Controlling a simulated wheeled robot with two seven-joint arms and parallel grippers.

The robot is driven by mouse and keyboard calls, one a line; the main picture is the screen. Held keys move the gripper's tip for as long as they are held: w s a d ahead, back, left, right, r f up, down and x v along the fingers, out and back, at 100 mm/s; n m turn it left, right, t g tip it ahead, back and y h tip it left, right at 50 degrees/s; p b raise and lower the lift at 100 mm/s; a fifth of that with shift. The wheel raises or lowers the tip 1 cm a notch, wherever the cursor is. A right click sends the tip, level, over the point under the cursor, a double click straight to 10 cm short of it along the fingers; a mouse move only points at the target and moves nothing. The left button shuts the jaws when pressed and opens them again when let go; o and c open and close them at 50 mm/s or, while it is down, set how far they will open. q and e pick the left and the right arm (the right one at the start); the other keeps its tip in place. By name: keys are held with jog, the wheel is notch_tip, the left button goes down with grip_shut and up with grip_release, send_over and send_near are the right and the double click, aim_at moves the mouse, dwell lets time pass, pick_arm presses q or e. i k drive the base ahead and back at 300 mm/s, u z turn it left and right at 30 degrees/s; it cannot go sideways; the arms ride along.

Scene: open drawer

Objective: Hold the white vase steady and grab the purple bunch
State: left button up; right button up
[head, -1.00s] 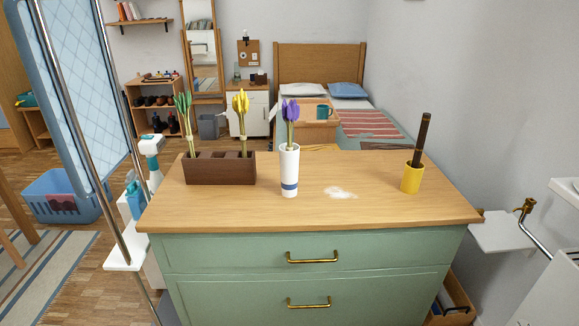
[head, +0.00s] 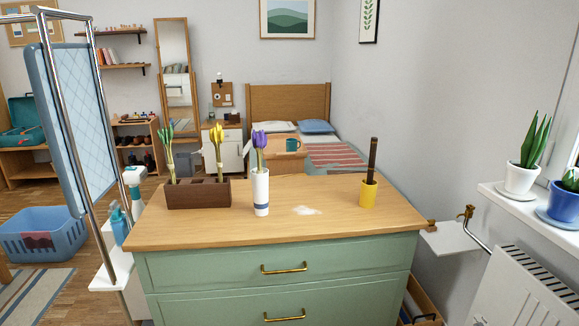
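The white vase (head: 261,188) stands upright on the wooden top of the green dresser (head: 330,195), near the middle. It has a blue band low on its side. The purple bunch (head: 259,140) stands in the vase, its flower heads above the rim and its lower stems hidden inside. Neither of my grippers shows in the head view.
Left of the vase, a dark brown box (head: 198,194) holds a green bunch (head: 168,150) and a yellow bunch (head: 217,142). A white patch (head: 306,210) lies right of the vase. A yellow cup (head: 367,194) holds a dark stick. The front dresser top is clear.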

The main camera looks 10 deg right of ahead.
aim_at(259, 141)
jog(key=u, duration=0.2)
jog(key=k, duration=0.5)
jog(key=z, duration=1.35)
jog(key=i, duration=1.05)
jog(key=u, duration=0.65)
jog(key=i, duration=0.8)
jog(key=u, duration=0.9)
